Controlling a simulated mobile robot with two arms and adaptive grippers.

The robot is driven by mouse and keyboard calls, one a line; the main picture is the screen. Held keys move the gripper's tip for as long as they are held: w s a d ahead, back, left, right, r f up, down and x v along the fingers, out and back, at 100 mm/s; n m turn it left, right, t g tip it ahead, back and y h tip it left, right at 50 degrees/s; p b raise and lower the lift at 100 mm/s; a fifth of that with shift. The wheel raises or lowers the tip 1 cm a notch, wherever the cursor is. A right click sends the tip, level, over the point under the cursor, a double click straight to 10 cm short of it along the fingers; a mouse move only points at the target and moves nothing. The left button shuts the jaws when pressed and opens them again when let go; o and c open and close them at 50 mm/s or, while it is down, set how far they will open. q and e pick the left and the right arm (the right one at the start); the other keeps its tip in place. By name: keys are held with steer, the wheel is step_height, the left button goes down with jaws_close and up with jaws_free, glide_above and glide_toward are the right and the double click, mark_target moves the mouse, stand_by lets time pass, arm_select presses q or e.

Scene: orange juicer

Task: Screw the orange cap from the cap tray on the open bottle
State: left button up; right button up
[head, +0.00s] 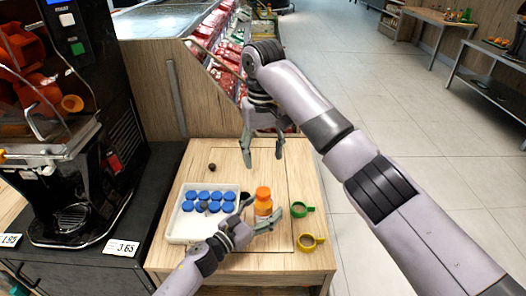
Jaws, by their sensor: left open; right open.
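The bottle (263,208) stands upright on the wooden table, filled with orange. An orange cap (263,192) sits at its top; I cannot tell whether it is screwed tight. The white cap tray (180,228) is left of the bottle and holds several blue caps (203,196); I see no orange cap in it. My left gripper (264,212) is open, with its fingers low around the bottle; contact is unclear. My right gripper (262,158) is open and empty, fingers pointing down, above the table behind the bottle.
A small dark round thing (212,167) lies behind the tray. The juicer (65,130) stands on the dark counter at left. The table's back left is mostly clear.

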arm_select(q)
steer(key=v, duration=1.2)
steer(key=shift+a, duration=0.1)
